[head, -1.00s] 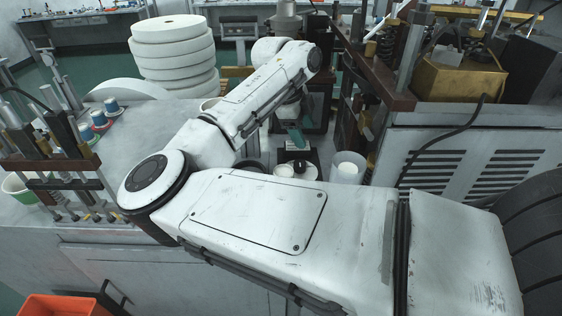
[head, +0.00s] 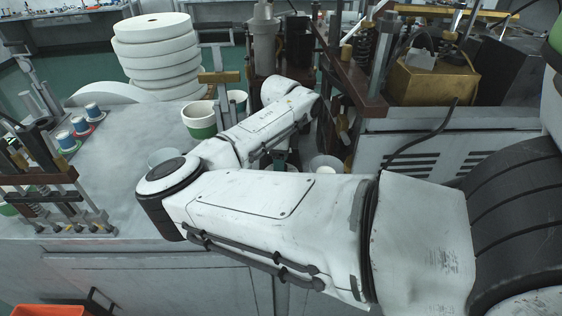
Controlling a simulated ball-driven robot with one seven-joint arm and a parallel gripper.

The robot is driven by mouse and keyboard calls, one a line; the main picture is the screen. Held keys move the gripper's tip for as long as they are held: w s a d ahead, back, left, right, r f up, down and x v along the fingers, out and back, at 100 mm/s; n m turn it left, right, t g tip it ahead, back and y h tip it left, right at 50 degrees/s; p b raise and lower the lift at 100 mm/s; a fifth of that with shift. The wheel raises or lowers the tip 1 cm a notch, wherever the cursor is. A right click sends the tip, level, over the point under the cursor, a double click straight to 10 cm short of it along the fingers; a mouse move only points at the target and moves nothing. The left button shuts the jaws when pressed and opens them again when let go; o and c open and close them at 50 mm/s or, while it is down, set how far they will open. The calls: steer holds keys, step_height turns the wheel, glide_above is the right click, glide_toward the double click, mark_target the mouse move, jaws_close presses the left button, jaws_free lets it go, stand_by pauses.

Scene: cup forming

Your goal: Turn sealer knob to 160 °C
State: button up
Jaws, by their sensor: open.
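I cannot make out the sealer knob or any temperature marks. My white arm crosses the middle of the head view and covers much of the machine behind it. My gripper (head: 284,159) hangs down beyond the forearm. Only a small dark teal part of it shows, and its fingertips are hidden. I cannot see it touching anything.
A green-banded white cup (head: 200,120) stands on the grey table (head: 130,135). Paper rolls (head: 155,55) are stacked behind. A machine with a brass box (head: 432,80) stands at right.

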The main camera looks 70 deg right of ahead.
steer(key=shift+f, duration=0.7)
steer(key=shift+c, duration=0.4)
steer(key=c, duration=1)
